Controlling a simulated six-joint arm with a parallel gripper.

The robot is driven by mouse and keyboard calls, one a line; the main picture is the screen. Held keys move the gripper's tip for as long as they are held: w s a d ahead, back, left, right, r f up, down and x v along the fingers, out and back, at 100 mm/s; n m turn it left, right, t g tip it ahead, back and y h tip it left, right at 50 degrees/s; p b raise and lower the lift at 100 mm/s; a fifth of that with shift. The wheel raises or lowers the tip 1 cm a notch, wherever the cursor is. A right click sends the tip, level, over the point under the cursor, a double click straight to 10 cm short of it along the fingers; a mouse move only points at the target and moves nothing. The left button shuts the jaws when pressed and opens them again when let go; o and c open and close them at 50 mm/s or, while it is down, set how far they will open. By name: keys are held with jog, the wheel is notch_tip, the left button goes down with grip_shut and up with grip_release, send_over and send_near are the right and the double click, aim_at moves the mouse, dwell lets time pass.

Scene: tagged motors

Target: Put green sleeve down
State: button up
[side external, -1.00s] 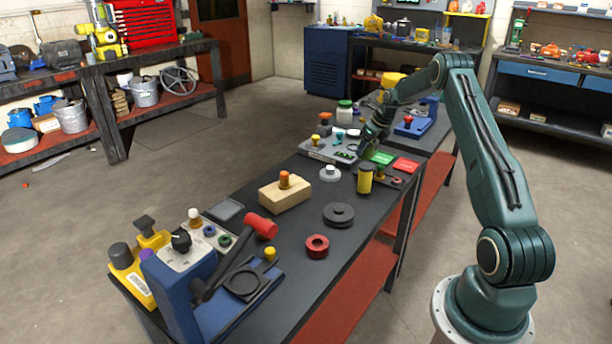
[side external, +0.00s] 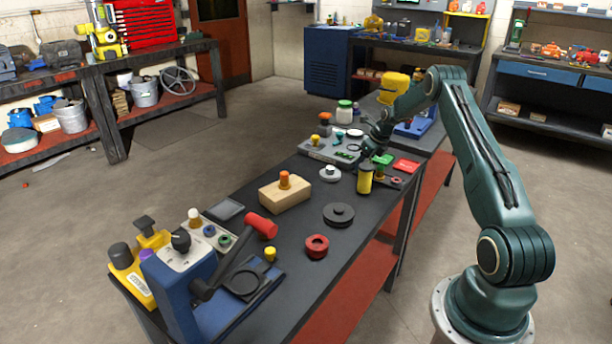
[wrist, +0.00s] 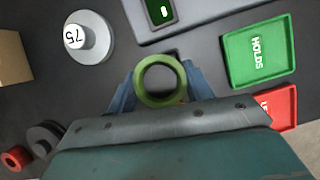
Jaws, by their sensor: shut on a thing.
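The green sleeve (wrist: 160,80) shows in the wrist view as an olive-green ring with dark bench visible through its hole. My gripper (wrist: 160,86) is shut on it, with one blue finger on each side. In the side view my gripper (side external: 372,143) is over the bench near the green tray; the sleeve is too small there to make out clearly. The green tray marked HOLDS (wrist: 258,50) lies right of the sleeve in the wrist view. A red tray (wrist: 284,106) sits beside it, partly covered by my gripper body.
A grey weight marked 75 (wrist: 88,37) stands left of the sleeve. A grey device with a green display (wrist: 160,12) is beyond it. A yellow cylinder (side external: 365,178) stands close to my gripper.

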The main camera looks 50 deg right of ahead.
jog(key=shift+f, duration=0.25)
jog(key=o, duration=1.2)
jog(key=shift+r, duration=0.45)
jog(key=v, duration=1.1)
jog(key=shift+s+r, duration=0.25)
